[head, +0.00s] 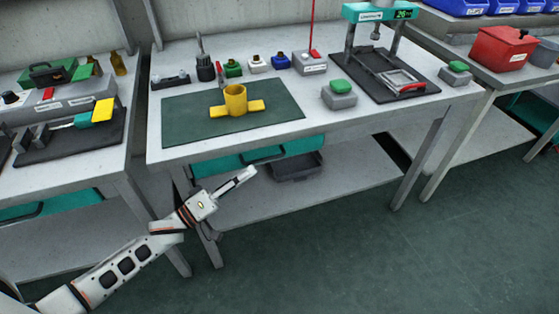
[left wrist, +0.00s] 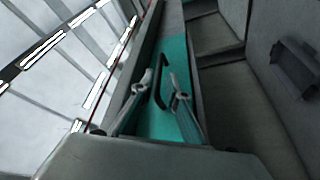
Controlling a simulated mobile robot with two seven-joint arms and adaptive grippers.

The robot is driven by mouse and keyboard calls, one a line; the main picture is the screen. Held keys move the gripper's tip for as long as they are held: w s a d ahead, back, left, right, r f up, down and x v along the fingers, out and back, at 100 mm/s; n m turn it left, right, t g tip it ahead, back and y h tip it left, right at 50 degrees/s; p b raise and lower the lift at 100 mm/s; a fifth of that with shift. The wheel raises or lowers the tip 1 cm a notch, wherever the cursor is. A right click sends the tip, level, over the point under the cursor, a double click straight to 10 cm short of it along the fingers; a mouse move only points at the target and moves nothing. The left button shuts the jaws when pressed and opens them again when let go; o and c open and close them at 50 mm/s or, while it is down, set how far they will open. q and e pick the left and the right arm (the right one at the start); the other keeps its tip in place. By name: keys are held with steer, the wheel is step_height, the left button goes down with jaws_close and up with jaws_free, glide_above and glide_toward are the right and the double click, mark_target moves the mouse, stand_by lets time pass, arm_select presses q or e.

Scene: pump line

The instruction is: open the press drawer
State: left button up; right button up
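The teal press drawer (head: 228,163) sits under the top of the middle bench. Its front is flush beneath the bench edge, and it looks closed. Its black bar handle (head: 264,155) is on the front. My left gripper (head: 248,173) is just below and left of the handle in the head view. In the left wrist view, the teal drawer front (left wrist: 172,122) is straight ahead. The two fingers (left wrist: 162,88) are apart there, with the black handle (left wrist: 160,72) showing between and beyond them. I see no contact. My right gripper is in neither view.
The bench top (head: 180,58) carries a green mat (head: 180,120) with a yellow pipe fitting (head: 236,100), and a teal press (head: 378,12) on the right. A dark tray (head: 295,167) lies on the lower shelf. The floor (head: 310,260) in front is clear.

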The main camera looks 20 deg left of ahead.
mark_target(268, 159)
arm_select(q)
steer(key=x, duration=0.7)
steer(key=shift+w+d+r+b, duration=0.15)
steer(key=shift+w+d+b, duration=0.1)
steer(key=shift+b, duration=0.1)
jaws_close()
